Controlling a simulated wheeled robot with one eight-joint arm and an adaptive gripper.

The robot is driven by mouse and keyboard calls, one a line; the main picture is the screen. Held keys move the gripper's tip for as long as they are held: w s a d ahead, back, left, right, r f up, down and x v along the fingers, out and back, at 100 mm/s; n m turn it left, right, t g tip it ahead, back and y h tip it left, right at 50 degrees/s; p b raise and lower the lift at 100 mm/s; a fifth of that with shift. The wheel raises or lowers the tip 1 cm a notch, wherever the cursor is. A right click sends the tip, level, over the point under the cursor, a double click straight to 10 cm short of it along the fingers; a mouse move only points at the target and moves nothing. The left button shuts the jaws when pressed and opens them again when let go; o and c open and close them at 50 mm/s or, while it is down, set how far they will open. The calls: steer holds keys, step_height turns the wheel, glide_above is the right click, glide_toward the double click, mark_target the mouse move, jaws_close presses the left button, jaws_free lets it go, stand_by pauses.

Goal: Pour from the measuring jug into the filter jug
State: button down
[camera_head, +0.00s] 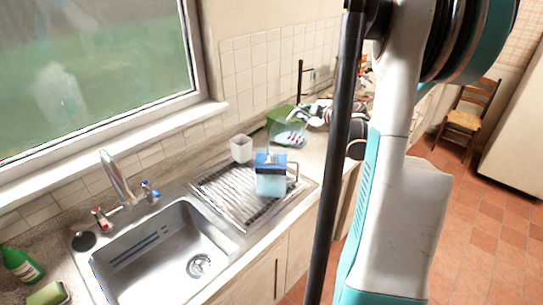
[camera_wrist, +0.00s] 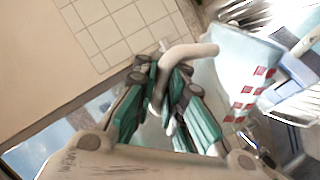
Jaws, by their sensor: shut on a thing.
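The measuring jug is a translucent pale jug with red markings; in the head view it (camera_head: 289,138) hangs above the back of the draining board, beyond the filter jug. In the wrist view the measuring jug (camera_wrist: 240,72) fills the upper right. My gripper (camera_wrist: 166,112) is shut on its white curved handle; in the head view my gripper (camera_head: 322,113) is right of the jug. The filter jug (camera_head: 270,184), pale blue with a dark blue lid, stands upright on the draining board. Part of it (camera_wrist: 293,72) shows in the wrist view. The measuring jug's contents and exact tilt are unclear.
A white cup (camera_head: 241,149) stands left of the filter jug. A green box (camera_head: 279,119) is behind the measuring jug. The sink (camera_head: 165,250) and tap (camera_head: 118,180) are nearer left. The tiled wall (camera_head: 255,75) bounds the counter.

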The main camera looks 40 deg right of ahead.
steer(key=shift+w+a+r+n+g+h+p, duration=0.1)
steer(key=shift+w+a+n+g+h+p, duration=0.2)
steer(key=shift+a+n+p, duration=0.3)
steer(key=shift+w+a+r+n+g+h+p, duration=0.1)
steer(key=shift+w+a+n+g+h+p, duration=0.1)
steer(key=shift+w+a+n+h+p, duration=0.35)
stand_by(5.3)
steer(key=shift+w+a+r+n+g, duration=0.15)
steer(key=shift+a+r+n+g, duration=0.25)
steer(key=shift+a, duration=0.35)
stand_by(0.7)
